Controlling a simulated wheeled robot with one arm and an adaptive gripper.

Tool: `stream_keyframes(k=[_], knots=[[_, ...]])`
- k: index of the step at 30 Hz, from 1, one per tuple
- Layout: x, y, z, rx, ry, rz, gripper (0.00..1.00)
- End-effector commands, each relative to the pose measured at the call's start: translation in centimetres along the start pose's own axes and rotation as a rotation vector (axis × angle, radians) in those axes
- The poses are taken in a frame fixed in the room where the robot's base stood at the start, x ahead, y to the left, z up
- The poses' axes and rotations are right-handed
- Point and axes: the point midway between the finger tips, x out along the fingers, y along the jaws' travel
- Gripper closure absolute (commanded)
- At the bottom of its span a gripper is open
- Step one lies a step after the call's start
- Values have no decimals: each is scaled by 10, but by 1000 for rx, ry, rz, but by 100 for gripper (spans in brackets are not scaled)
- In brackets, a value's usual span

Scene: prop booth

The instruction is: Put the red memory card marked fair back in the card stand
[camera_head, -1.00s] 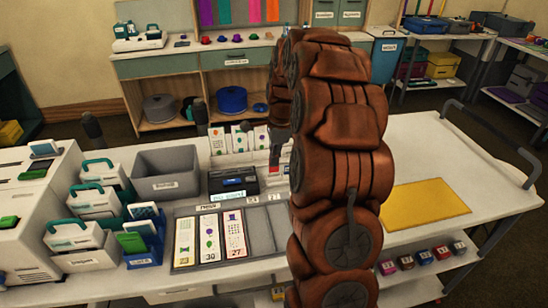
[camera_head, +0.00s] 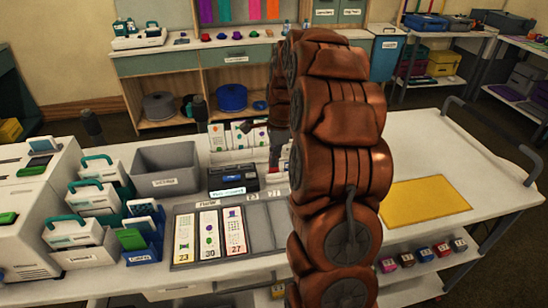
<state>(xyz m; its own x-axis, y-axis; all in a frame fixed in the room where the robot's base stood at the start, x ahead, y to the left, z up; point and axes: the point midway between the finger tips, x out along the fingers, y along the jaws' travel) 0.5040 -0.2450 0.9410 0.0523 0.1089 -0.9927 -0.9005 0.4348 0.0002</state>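My gripper (camera_head: 276,152) points down beside the right end of a black device (camera_head: 233,181) with a lit strip on its front. The brown arm covers its right side, and its fingertips are small and dark, so I cannot tell whether it is open or shut. Upright white printed cards (camera_head: 217,138) stand in a row behind the black device.
A grey tray (camera_head: 225,255) with printed strips lies in front of the black device. A grey bin (camera_head: 166,171) stands left of it. White cases (camera_head: 96,199) with green handles crowd the left side. A yellow mat (camera_head: 425,204) lies at the right with clear tabletop around it.

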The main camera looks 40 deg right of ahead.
Motion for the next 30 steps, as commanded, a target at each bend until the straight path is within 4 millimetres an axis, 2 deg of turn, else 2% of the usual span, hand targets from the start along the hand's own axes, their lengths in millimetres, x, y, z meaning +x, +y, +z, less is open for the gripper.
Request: stream_keyframes(k=[13, 26, 30], knots=[[12, 0, -1, 1, -1, 1, 100], [14, 0, -1, 0, -1, 0, 100], [14, 0, -1, 0, -1, 0, 84]])
